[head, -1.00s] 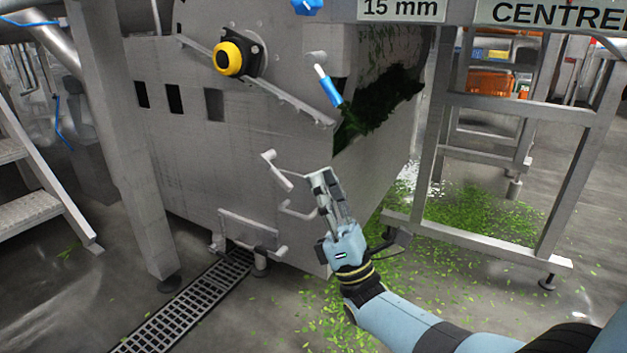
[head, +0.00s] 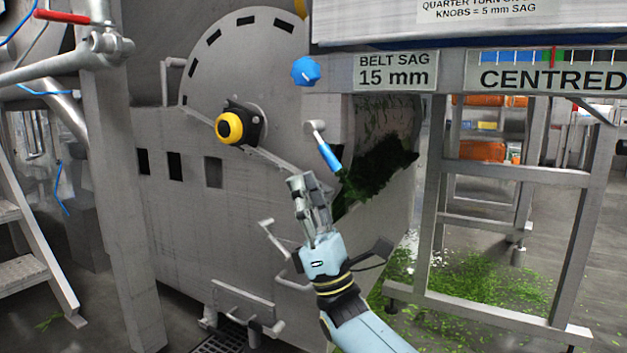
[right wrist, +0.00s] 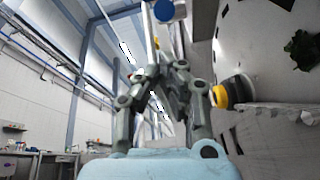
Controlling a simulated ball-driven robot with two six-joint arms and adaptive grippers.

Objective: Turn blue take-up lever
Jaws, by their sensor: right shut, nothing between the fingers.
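The blue take-up lever (head: 329,156) has a blue grip on a short grey arm, hung from a pivot on the machine's side. It points down and to the right. My right gripper (head: 298,184) is shut and empty, pointing up, just below and left of the lever's lower end in the head view; I cannot tell the depth gap. The right gripper also fills the middle of the right wrist view (right wrist: 160,85). A blue knob (head: 306,71) sits above the lever; a blue round part (right wrist: 165,11) shows at the top of the wrist view. My left gripper is out of view.
A yellow and black button (head: 230,127) is on the machine panel left of the lever. Signs read "BELT SAG 15 mm" (head: 396,72) and "CENTRED" (head: 550,78). A grey crank handle (head: 272,236) juts out left of my wrist. Green leaves (head: 480,300) litter the floor under the steel frame.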

